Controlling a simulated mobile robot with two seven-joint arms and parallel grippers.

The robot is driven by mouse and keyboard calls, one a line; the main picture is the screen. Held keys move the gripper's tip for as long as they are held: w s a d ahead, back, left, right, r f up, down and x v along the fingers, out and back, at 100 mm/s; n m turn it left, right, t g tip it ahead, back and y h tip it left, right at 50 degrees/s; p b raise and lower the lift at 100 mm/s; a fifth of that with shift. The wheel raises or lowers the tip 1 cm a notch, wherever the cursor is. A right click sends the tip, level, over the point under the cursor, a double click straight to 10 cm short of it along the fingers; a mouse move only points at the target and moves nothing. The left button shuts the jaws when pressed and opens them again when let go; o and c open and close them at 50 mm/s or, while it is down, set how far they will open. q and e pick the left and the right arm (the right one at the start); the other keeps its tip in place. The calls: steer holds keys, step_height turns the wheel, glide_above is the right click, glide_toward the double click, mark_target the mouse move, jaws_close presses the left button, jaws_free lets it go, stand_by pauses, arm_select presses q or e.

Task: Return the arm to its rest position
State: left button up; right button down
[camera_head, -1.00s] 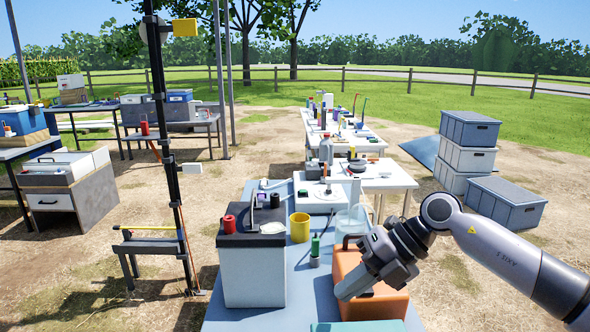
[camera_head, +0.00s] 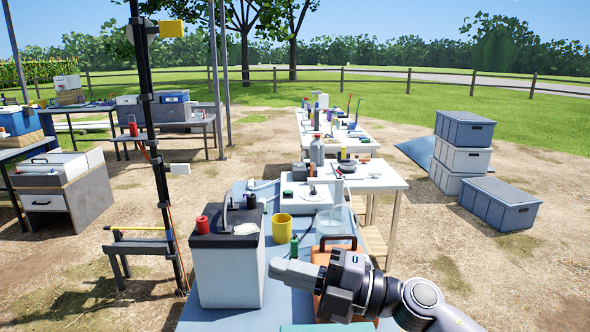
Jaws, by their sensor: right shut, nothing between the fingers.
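My right gripper (camera_head: 292,272) comes in from the lower right and points left. It is shut and empty, above the blue table (camera_head: 285,309) in front of the orange case (camera_head: 322,254). The gripper and wrist hide much of the orange case. My left arm and gripper are not in view.
On the blue table stand a white box with a dark top (camera_head: 228,272), a yellow cup (camera_head: 282,228), a green bottle (camera_head: 294,246) and a clear beaker (camera_head: 329,226). White tables (camera_head: 385,183) stand behind. Stacked bins (camera_head: 463,148) are at right. A black post (camera_head: 155,170) stands left.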

steer(key=w+d+m+t+h, duration=0.2)
steer(key=d+m+t+h, duration=0.45)
steer(key=m+t, duration=0.75)
steer(key=s+d+f+m+g+h, duration=0.3)
steer(key=s+d+f+m+h, duration=0.1)
steer(key=d+f+m+h, duration=0.75)
steer(key=s+d+f+m+g, duration=0.25)
steer(key=s+f+g, duration=0.4)
steer(key=s, duration=0.55)
steer(key=s+d+f+m+g, duration=0.2)
steer(key=s+d+f+g, duration=0.2)
steer(key=s+f+g, duration=0.5)
steer(key=w+a+f+t+y+p, duration=0.1)
steer(key=w+a+f+t, duration=0.2)
steer(key=f+t, duration=0.3)
steer(key=shift+w+a+f+n+t, duration=0.15)
steer(key=shift+f+n+t, duration=0.25)
steer(key=shift+t, duration=1.75)
